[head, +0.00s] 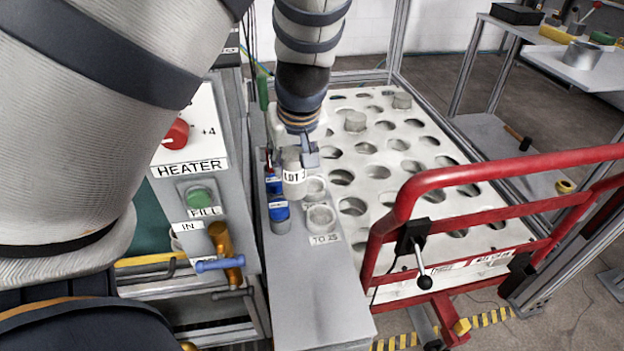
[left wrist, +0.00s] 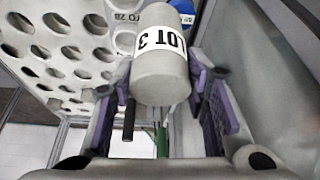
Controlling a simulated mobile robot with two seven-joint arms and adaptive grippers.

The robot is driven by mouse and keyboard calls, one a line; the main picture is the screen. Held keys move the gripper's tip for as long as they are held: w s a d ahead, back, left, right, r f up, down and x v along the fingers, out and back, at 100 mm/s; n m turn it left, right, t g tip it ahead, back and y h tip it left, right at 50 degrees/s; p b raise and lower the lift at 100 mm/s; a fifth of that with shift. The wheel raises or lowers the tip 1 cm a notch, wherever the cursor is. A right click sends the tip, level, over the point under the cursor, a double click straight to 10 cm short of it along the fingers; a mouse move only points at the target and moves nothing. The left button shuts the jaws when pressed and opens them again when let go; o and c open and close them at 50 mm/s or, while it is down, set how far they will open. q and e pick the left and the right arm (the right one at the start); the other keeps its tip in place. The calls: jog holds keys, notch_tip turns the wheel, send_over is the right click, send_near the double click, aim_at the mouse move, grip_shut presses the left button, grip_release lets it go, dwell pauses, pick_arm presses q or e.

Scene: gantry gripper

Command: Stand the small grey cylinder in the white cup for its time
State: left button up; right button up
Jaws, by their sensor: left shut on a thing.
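The small grey cylinder (head: 293,180), with a white "LOT 3" label, is held upright in my left gripper (head: 301,154) over the narrow grey bench. It also shows between the purple-padded fingers in the left wrist view (left wrist: 160,75). My right gripper is out of view.
Blue-topped containers (head: 279,212) stand left of the cups. The heater panel (head: 188,140) is further left. A white plate with many round holes (head: 380,150) lies right, behind a red rail gate (head: 480,180). The bench front (head: 318,300) is clear.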

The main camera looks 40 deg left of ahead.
pick_arm(q)
jog(key=w+a+f+b, duration=0.1)
jog(key=w+a+f, duration=0.1)
jog(key=w+f, duration=0.2)
jog(key=w+a+f+b, duration=0.1)
jog(key=w+f, duration=0.3)
jog(key=w+a+f+b, duration=0.1)
jog(key=w+a+f, duration=0.1)
jog(key=w+f, duration=0.2)
jog(key=shift+w+a+f, duration=0.15)
jog(key=shift+a+f, duration=0.15)
jog(key=shift+f, duration=0.1)
jog(key=shift+r, duration=0.1)
jog(key=shift+c, duration=0.4)
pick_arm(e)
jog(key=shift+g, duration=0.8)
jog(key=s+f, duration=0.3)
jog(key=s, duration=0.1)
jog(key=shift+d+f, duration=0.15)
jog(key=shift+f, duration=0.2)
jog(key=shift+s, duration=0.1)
pick_arm(q)
jog(key=shift+f, duration=0.25)
jog(key=o, duration=1.1)
jog(key=shift+o, duration=0.2)
jog(key=shift+r, duration=0.15)
